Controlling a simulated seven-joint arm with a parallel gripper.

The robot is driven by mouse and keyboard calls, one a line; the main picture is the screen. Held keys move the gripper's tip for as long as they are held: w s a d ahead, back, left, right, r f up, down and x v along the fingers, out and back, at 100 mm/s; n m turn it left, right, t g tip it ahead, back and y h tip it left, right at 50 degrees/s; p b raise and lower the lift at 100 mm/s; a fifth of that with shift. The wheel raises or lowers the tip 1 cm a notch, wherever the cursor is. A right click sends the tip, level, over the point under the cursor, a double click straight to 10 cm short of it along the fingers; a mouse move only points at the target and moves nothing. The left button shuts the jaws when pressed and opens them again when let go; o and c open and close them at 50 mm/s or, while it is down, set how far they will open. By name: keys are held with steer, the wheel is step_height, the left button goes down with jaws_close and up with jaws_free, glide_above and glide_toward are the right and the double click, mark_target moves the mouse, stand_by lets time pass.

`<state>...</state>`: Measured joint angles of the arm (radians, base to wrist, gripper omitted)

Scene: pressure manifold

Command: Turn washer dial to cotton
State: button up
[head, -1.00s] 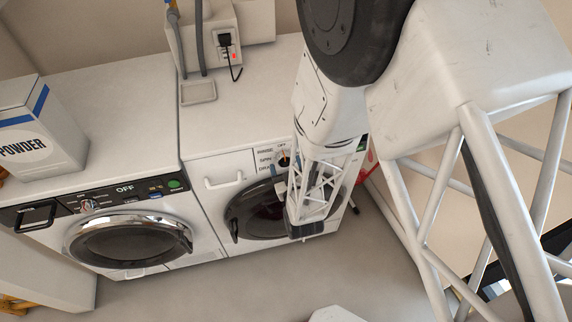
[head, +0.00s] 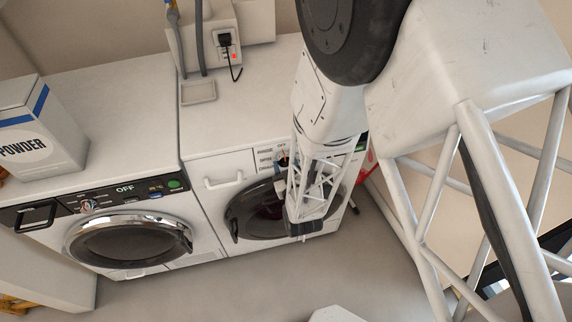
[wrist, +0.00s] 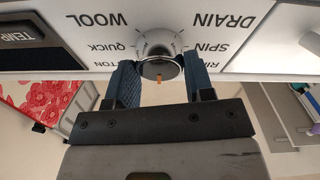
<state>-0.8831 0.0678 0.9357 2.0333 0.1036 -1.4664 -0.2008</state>
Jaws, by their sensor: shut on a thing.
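The washer dial (wrist: 158,52) is a round silver knob on the white panel in the wrist view, which shows the panel upside down. My gripper (wrist: 160,72) is shut on the dial, with one blue-grey finger on each side. An orange mark shows on the dial's lower side in the picture. WOOL and QUICK are printed left of the dial, with a partly hidden label ending in TON below them. DRAIN, SPIN and a partly hidden label starting with RI are on the right. In the head view my arm covers much of this washer (head: 262,215).
A second machine (head: 125,235) with a lit OFF display stands to the left. A powder box (head: 40,140) is on its top. A TEMP button (wrist: 30,32) is beside the dial panel. A red floral item (wrist: 45,98) is below left in the wrist view.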

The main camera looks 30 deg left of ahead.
steer(key=shift+m, duration=0.4)
steer(key=m, duration=0.2)
steer(key=m+t+h, duration=0.1)
steer(key=m, duration=0.1)
steer(key=shift+m+h, duration=0.3)
steer(key=shift+m, duration=0.1)
steer(key=m+h, duration=0.1)
steer(key=m, duration=0.3)
steer(key=shift+a+r+m, duration=0.1)
steer(key=shift+m, duration=0.3)
steer(key=o, duration=0.9)
steer(key=shift+s, duration=0.1)
steer(key=shift+v, duration=3.85)
